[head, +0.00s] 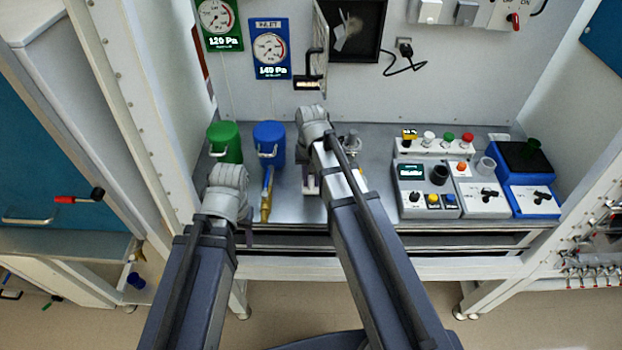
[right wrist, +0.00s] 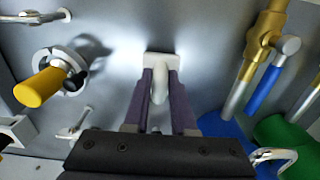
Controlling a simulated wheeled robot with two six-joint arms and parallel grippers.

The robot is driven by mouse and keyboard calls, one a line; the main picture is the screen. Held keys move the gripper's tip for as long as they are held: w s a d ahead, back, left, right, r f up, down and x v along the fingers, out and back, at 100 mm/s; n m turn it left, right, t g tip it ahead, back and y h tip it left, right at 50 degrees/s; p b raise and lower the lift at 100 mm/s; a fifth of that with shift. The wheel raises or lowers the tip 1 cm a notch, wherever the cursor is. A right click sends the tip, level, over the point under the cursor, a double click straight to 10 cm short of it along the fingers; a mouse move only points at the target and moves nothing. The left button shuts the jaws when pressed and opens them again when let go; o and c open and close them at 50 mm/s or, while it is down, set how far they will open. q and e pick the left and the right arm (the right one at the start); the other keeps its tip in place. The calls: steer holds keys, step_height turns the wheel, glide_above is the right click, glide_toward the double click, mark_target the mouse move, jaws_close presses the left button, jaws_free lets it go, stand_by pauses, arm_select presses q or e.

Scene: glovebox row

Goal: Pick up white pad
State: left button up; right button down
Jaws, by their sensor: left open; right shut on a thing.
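My right gripper (right wrist: 158,100), with purple fingers, is shut on a small white piece (right wrist: 161,62), which I take to be the white pad. It has a flat white head and a rounded white part between the fingers. In the head view the right gripper (head: 311,182) is over the grey bench, partly hidden by my right arm. Whether the white piece touches the bench is not clear. My left gripper (head: 249,234) is near the bench's front edge, mostly hidden behind my left wrist, and is open.
A brass valve (head: 266,198) with a blue handle (right wrist: 262,90) is beside the right gripper. Green (head: 225,143) and blue (head: 269,143) canisters stand behind. A yellow-handled part (right wrist: 40,87) is on the other side. Control boxes (head: 425,188) fill the bench's right.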

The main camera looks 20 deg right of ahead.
step_height(320, 180, up, 9)
steer(key=p, duration=0.7)
steer(key=shift+f+p, duration=0.2)
steer(key=shift+p, duration=0.15)
step_height(320, 180, down, 5)
steer(key=b, duration=0.5)
step_height(320, 180, up, 5)
steer(key=p, duration=0.5)
steer(key=shift+r, duration=0.2)
step_height(320, 180, down, 10)
steer(key=b, duration=1)
steer(key=shift+f, duration=0.15)
steer(key=shift+f, duration=0.2)
steer(key=c, duration=0.7)
jaws_free()
steer(key=shift+c, duration=0.2)
steer(key=shift+r, duration=0.2)
